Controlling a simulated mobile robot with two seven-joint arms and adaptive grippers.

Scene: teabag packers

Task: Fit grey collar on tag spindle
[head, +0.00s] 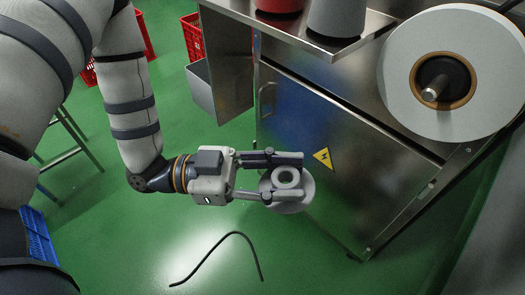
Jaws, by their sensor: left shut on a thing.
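My left gripper (302,177) reaches in from the left and is shut on the grey collar (289,187), a pale round piece with a hole in its middle and a wider flange. The two fingers grip it from opposite sides, and its hole faces up toward the camera. A metal spindle (430,94) sticks out of the machine front at the upper right, through the dark hub of a large white reel (404,62). The collar is held in the air, below and left of the spindle, well apart from it. My right gripper is not in view.
A steel cabinet (305,130) with a yellow warning sign (324,158) stands just behind the gripper. A shelf (350,47) above holds red and grey cones. A black cable (235,234) lies on the open green floor. Red crates (192,38) stand at the back.

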